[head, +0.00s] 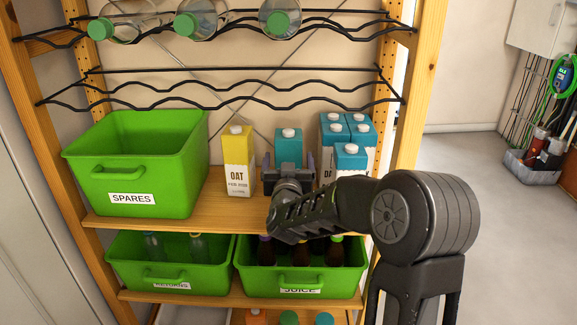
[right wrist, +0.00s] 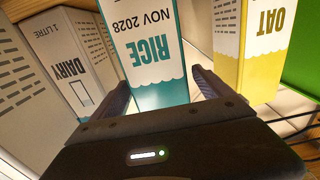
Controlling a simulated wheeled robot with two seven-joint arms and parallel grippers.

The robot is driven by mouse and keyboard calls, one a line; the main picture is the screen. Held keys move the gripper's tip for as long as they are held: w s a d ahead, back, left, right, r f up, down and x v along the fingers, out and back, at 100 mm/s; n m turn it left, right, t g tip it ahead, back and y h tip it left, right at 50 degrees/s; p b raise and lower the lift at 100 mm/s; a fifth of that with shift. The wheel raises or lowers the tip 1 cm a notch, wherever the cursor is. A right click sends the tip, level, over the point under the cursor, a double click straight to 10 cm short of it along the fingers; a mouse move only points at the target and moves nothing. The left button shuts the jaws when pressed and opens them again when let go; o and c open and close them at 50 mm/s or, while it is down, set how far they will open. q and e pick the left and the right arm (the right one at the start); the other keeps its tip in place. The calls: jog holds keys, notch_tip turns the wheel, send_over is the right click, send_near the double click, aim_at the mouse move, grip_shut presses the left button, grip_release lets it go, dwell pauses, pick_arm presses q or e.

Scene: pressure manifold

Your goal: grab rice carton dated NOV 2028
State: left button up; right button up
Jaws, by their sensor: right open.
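The rice carton is teal and white with a white cap. In the head view the rice carton (head: 288,146) stands on the middle shelf behind my right gripper, which hides its lower part. In the right wrist view the rice carton (right wrist: 155,50) appears upside down and reads RICE, NOV 2028. My right gripper (head: 287,165) is open, and it also shows in the right wrist view (right wrist: 160,85). Its fingers are on either side of the rice carton's front; I cannot tell whether they touch it. My left gripper is not in view.
A yellow oat carton (head: 237,160) stands left of the rice carton. Several teal cartons (head: 350,158) stand close on the right, one reading DAIRY (right wrist: 75,65). A green SPARES bin (head: 140,160) is further left; green RETURNS (head: 170,270) and JUICE (head: 300,283) bins sit below.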

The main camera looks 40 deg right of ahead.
jog(key=shift+x, duration=0.85)
grip_shut()
jog(key=shift+r, duration=0.15)
dwell(0.8)
